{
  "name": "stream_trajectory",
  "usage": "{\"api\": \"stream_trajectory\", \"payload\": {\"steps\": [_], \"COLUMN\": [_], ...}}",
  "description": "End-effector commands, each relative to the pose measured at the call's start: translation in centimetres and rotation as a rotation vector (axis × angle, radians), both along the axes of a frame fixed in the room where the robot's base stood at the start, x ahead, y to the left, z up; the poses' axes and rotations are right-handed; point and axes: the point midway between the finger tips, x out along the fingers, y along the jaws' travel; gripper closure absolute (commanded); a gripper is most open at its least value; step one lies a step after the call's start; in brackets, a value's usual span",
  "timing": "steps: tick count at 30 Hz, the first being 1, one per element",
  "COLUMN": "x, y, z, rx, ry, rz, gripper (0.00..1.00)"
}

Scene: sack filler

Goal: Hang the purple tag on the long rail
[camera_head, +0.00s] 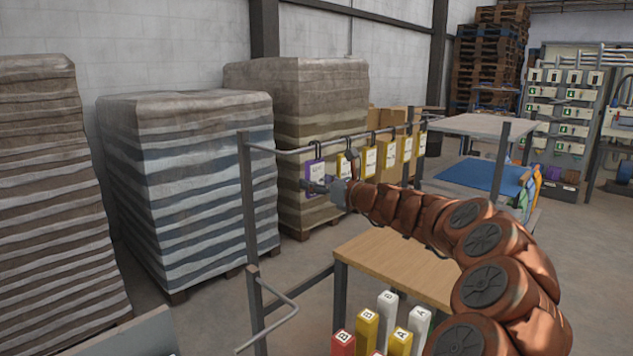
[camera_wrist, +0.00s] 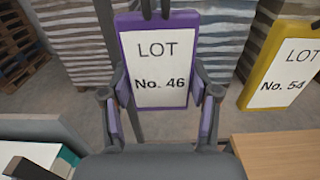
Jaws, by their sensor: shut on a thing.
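The purple tag (camera_head: 315,172) has a white label and is upright just under the left part of the long rail (camera_head: 283,151). In the wrist view the purple tag (camera_wrist: 125,65) reads "LOT No. 46". My gripper (camera_head: 318,187) is shut on the tag, with one finger at each side edge in the wrist view (camera_wrist: 160,98). A dark hook rises from the tag's top toward the rail; its upper end is cut off in the wrist view. I cannot tell whether the hook rests on the rail.
Several yellow tags (camera_head: 368,162) hang on the rail to the right; one reads "No. 54" (camera_wrist: 287,62). A wooden table (camera_head: 400,262) stands below. A shorter bent grey bar (camera_head: 283,312) is at lower left. Wrapped stacks (camera_head: 195,180) stand behind the rail.

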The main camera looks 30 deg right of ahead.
Motion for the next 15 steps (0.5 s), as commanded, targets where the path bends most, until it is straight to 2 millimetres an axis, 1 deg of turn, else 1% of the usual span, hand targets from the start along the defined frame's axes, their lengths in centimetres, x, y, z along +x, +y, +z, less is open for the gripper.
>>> {"api": "stream_trajectory", "payload": {"steps": [6,7,15], "x": [-0.01,-0.01,-0.01], "y": [-0.01,-0.02,-0.02], "z": [0.02,0.02,0.01], "rx": [0.0,0.0,0.0], "ry": [0.0,0.0,0.0], "rz": [0.0,0.0,0.0], "gripper": [0.67,0.38,0.1]}}
